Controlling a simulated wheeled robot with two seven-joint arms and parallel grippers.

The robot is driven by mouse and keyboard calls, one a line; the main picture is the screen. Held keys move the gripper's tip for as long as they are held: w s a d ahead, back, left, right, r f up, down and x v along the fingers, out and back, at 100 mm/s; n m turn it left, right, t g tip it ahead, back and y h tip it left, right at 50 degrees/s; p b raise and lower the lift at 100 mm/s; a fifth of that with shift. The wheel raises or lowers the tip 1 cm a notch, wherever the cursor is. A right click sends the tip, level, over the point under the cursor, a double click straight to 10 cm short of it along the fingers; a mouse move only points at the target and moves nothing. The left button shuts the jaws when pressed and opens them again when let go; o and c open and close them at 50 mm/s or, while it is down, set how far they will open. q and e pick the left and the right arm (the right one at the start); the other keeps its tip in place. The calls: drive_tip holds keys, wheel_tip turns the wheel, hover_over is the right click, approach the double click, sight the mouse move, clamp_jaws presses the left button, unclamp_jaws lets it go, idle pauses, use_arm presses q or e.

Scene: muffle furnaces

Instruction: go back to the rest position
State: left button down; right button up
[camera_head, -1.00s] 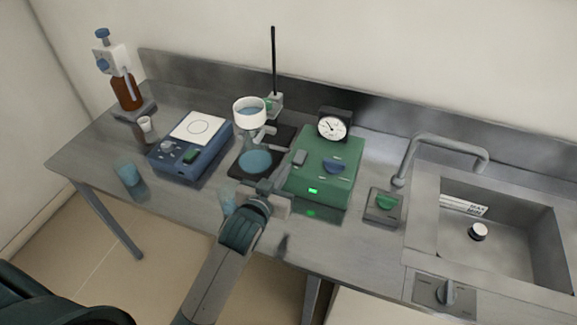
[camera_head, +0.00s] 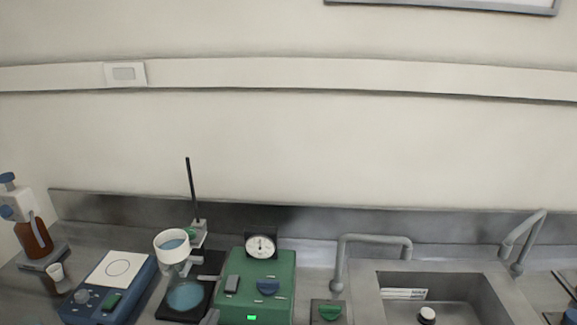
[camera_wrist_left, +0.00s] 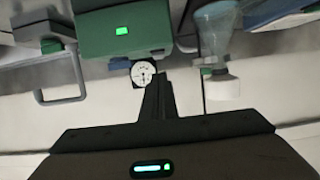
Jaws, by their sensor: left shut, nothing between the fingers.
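My left gripper (camera_wrist_left: 159,78) shows in the left wrist view with its dark fingers together and nothing between them. In the head view only a small grey part of it (camera_head: 210,317) shows at the bottom edge, in front of the green box (camera_head: 256,298) with a round gauge (camera_head: 261,246). The wrist picture is upside down; there the green box (camera_wrist_left: 123,32) and gauge (camera_wrist_left: 143,73) lie beyond the fingers. My right gripper is not in view.
A white funnel (camera_head: 172,246) on a flask stands left of the green box. A blue device (camera_head: 107,290) and brown bottle (camera_head: 34,238) are farther left. A green knob (camera_head: 330,312), a tap (camera_head: 372,240) and a sink (camera_head: 480,288) are to the right.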

use_arm(q)
drive_tip(key=s+a+f+m+g, duration=0.1)
drive_tip(key=s+f+g, duration=0.35)
drive_tip(key=s, duration=0.55)
drive_tip(key=s+f+g, duration=0.3)
drive_tip(key=s+f, duration=0.2)
drive_tip(key=s, duration=0.6)
drive_tip(key=s+a+f+m+g, duration=0.1)
drive_tip(key=s+f+g, duration=0.35)
drive_tip(key=s, duration=0.55)
wheel_tip(320, 180, down, 35)
drive_tip(key=s+b, duration=0.1)
drive_tip(key=b, duration=0.5)
drive_tip(key=s+a+f+b, duration=0.1)
drive_tip(key=s+f+b, duration=0.1)
drive_tip(key=s+f, duration=0.7)
drive_tip(key=s+a+f+g+b, duration=0.1)
drive_tip(key=s+a+f+b, duration=0.1)
drive_tip(key=s+f, duration=0.7)
wheel_tip(320, 180, down, 4)
drive_tip(key=shift+r+g+y, duration=0.15)
drive_tip(key=shift+g+y, duration=0.15)
